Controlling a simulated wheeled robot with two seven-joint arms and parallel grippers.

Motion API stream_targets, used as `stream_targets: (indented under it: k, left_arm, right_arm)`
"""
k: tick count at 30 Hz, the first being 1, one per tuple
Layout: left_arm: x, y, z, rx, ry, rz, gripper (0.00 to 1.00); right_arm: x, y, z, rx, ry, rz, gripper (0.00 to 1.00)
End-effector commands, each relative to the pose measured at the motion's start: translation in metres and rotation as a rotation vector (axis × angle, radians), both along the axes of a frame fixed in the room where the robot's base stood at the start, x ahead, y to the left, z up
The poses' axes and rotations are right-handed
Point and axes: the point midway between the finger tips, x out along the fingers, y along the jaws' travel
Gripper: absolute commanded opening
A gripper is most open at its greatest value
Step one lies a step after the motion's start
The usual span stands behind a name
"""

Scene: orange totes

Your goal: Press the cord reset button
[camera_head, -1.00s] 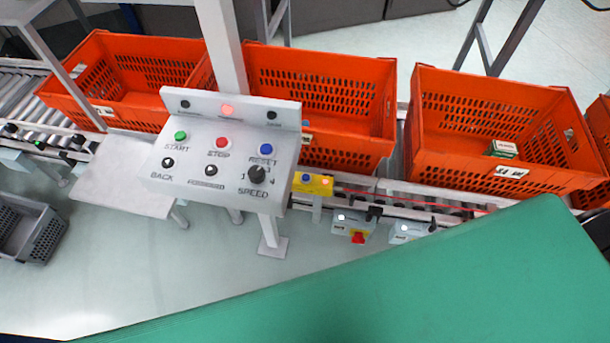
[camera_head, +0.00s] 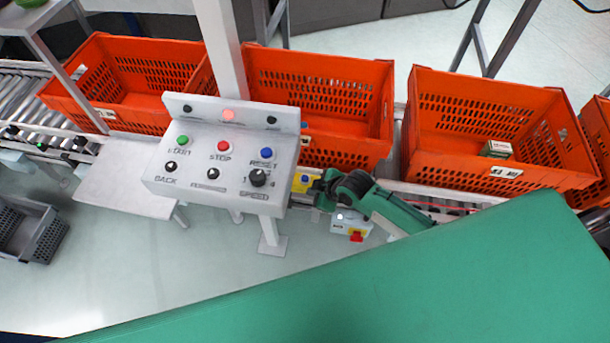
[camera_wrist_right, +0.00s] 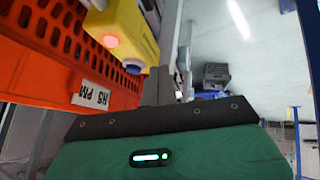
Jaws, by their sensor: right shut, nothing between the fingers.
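A small yellow box (camera_head: 302,186) with a blue button (camera_head: 305,179) is mounted at the conveyor's front edge, just right of the control panel. The right wrist view shows the same yellow box (camera_wrist_right: 132,30) at the top, with a lit red lamp (camera_wrist_right: 110,41) and the blue button (camera_wrist_right: 133,66) facing my gripper. My right gripper (camera_head: 323,185) is close to the box's right side in the head view, its green arm coming from the lower right. Its shut, empty fingers (camera_wrist_right: 161,80) are near the button; contact cannot be told. My left gripper is not in view.
A white control panel (camera_head: 210,187) with START, STOP, RESET and other controls stands left of the yellow box. Several orange totes (camera_head: 340,145) line the conveyor behind. A grey box with a red switch (camera_head: 356,236) hangs below my right arm. A grey crate (camera_head: 45,240) is at far left.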

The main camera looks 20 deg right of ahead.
Motion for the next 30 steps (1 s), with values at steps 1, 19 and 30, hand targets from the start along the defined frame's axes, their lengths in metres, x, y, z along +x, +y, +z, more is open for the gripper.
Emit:
stream_targets:
  k: [1,19,30]
  left_arm:
    - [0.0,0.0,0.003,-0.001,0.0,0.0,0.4]
    - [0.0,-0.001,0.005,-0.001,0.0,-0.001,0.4]
    - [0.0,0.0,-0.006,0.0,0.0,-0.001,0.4]
  right_arm:
    - [0.014,0.005,0.035,-0.017,-0.06,0.093,0.0]
    - [0.061,-0.005,0.102,-0.116,-0.255,0.426,0.0]
    - [0.061,-0.004,0.089,-0.115,-0.254,0.424,0.0]
